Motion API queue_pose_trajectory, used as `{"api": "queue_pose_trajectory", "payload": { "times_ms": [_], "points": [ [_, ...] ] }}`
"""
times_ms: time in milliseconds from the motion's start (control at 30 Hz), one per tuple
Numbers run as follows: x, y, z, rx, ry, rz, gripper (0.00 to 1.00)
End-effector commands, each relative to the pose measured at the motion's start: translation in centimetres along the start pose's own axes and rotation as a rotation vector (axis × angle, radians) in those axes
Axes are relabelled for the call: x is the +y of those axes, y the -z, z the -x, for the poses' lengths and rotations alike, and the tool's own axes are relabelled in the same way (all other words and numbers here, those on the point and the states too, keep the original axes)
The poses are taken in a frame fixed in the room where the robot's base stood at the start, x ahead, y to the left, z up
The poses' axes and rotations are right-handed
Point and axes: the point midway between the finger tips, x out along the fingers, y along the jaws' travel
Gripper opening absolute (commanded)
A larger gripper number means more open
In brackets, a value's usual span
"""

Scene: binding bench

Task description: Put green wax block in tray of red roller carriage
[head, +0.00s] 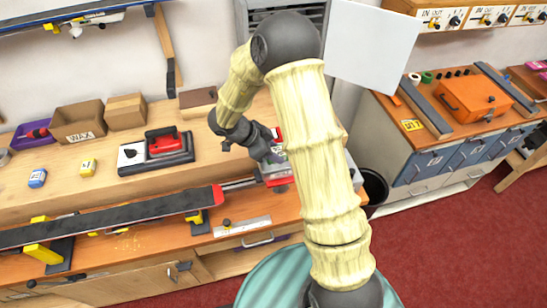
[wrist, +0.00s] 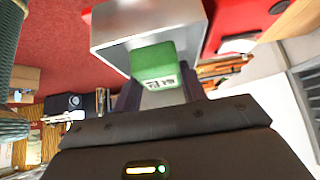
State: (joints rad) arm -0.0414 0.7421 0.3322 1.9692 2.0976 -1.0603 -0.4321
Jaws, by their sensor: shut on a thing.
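My gripper (wrist: 160,92) is shut on the green wax block (wrist: 153,62), which has a white printed label, in the wrist view. A grey metal open tray (wrist: 110,40) lies just beyond the block, and the block overlaps its opening in the picture. I cannot tell whether the block touches the tray. In the head view my gripper (head: 270,150) is at the right end of the bench, mostly hidden by my arm. Grey and red parts there, seemingly the red roller carriage (head: 280,188), show only partly beside my arm.
A blue block (head: 37,178) and a yellow block (head: 88,167) lie on the bench at left. A long dark rail (head: 110,220) runs along the front. A black bin (head: 375,185) stands at right.

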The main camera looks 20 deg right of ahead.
Motion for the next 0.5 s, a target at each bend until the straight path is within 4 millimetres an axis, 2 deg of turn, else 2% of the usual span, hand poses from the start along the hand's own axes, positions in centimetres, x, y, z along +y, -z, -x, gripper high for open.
{"api": "queue_pose_trajectory", "payload": {
  "times_ms": [233,500],
  "points": [
    [0.1,-1.9,-2.4,0.002,-0.003,0.004,0.14],
    [0.0,-2.1,-2.7,0.001,0.0,0.001,0.14]
  ]
}}
